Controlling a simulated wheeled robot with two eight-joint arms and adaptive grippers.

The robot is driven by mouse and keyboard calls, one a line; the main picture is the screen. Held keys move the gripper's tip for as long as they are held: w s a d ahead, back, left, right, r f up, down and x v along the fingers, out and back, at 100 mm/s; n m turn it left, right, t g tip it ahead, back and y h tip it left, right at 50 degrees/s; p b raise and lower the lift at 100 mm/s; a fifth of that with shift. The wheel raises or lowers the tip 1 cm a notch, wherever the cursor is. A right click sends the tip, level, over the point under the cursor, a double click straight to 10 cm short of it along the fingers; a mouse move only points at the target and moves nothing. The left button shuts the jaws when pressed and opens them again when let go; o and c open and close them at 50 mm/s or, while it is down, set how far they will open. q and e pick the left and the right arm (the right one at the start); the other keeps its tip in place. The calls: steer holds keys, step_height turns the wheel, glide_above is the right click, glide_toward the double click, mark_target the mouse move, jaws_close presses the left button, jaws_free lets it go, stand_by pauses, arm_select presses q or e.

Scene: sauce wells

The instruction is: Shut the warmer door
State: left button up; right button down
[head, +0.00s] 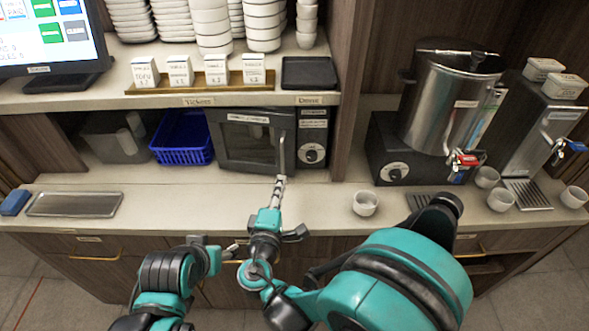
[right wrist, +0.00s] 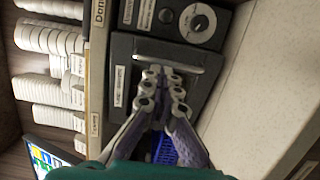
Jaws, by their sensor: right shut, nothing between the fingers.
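The warmer (head: 310,145) is a dark box in the counter niche, with a dial panel on its right. Its door (head: 240,150) has a dark window and a vertical handle (head: 282,152) near its right edge. The door looks about flush with the panel; I cannot tell if a small gap is left. My right gripper (head: 281,180) is shut and empty, its fingertips just in front of the handle's lower part. In the right wrist view the fingers (right wrist: 162,72) point at the door beside its handle (right wrist: 172,55); contact is unclear. My left gripper (head: 238,252) is low before the counter, away from the warmer.
A blue basket (head: 182,138) stands left of the warmer. A white cup (head: 365,203) and a steel urn (head: 440,105) stand to the right. A tray (head: 75,204) lies at left. Stacked bowls fill the shelf above.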

mark_target(291, 144)
steer(key=w+b, duration=0.1)
steer(key=w, duration=0.3)
steer(key=w+d, duration=0.1)
steer(key=w, duration=0.3)
steer(key=w+d+b, duration=0.1)
steer(key=w, duration=0.3)
steer(key=shift+d+f+b, duration=0.1)
steer(key=shift+b, duration=0.2)
steer(key=shift+w, duration=0.35)
